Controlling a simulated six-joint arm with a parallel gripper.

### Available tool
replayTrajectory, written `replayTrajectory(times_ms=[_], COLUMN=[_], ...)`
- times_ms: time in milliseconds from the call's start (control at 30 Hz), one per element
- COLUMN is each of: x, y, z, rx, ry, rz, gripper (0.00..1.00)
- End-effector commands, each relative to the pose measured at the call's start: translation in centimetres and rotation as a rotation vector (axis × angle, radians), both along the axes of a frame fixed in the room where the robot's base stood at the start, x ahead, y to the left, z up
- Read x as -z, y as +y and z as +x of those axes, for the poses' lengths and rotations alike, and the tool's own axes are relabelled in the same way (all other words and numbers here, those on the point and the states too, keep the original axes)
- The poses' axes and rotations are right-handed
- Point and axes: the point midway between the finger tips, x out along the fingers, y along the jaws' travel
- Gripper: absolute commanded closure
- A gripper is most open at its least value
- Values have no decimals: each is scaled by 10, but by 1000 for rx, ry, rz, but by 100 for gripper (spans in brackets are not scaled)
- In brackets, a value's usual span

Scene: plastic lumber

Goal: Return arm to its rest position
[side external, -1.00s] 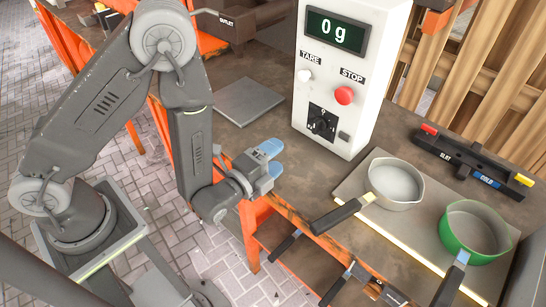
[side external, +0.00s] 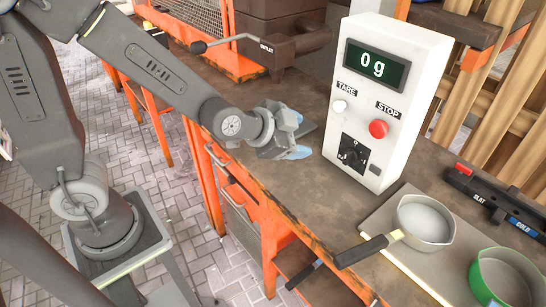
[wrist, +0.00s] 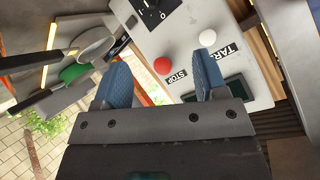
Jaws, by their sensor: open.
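My gripper (side external: 295,138) is over the left part of the workbench, left of the white control box, with its blue fingertips pointing right. In the wrist view my gripper (wrist: 160,82) shows two blue fingers spread apart with nothing between them. Its jaws are open and empty. My arm reaches in from the left, and its base stands on a grey stand on the brick floor.
The white control box (side external: 385,100) reads 0 g, with TARE and a red STOP button. A grey pan (side external: 423,222) and green pan (side external: 503,278) sit on a board at right. A dark outlet machine (side external: 285,42) stands behind. The bench (side external: 290,190) front is clear.

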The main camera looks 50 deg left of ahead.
Motion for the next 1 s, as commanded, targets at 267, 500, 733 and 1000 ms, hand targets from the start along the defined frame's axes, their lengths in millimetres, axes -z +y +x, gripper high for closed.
replayTrajectory(times_ms=[267, 500, 733, 1000], x=[-53, -73, -77, -77], y=[36, 65, 75, 75], z=[-72, -146, -176, -176], rx=[-194, -428, -536, -536], ry=[271, 456, 522, 522], rz=[-225, -320, -346, -346], gripper=[34, 34, 34, 34])
